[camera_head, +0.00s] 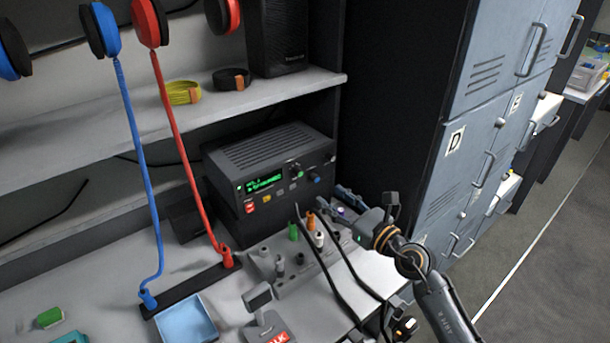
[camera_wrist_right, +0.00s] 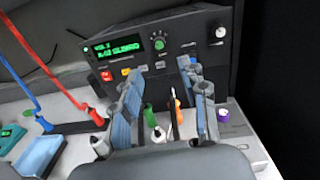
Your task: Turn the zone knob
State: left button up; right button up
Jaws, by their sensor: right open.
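A black radio unit (camera_head: 268,170) with a lit green display stands at the back of the desk. Its front has a green-ringed knob (camera_wrist_right: 158,46) and another knob (camera_wrist_right: 220,32) farther right, with small buttons below the display. I cannot read which knob is marked zone. My right gripper (camera_head: 343,207) is in front of the radio's right side, above the desk. In the right wrist view its blue-grey fingers (camera_wrist_right: 166,78) are apart, with nothing held between them and the radio's front beyond. My left gripper is not in view.
A grey panel (camera_head: 285,272) with coloured knobs and levers lies below my right gripper, with dark curved stalks nearby. A talk unit (camera_head: 268,325) and blue tray (camera_head: 188,322) are in front. Headsets hang at left; lockers (camera_head: 467,150) stand at right.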

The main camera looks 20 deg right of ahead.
send_near(301, 175)
jog(key=w, duration=0.2)
jog(key=x, duration=0.5)
jog(key=shift+a, duration=0.45)
jog(key=shift+w+a, duration=0.1)
jog(key=shift+w, duration=0.1)
jog(key=shift+w+a, duration=0.1)
jog(key=shift+w, duration=0.05)
jog(key=c, duration=0.4)
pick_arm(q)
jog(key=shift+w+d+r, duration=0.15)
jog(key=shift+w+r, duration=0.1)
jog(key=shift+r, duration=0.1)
pick_arm(e)
grip_shut()
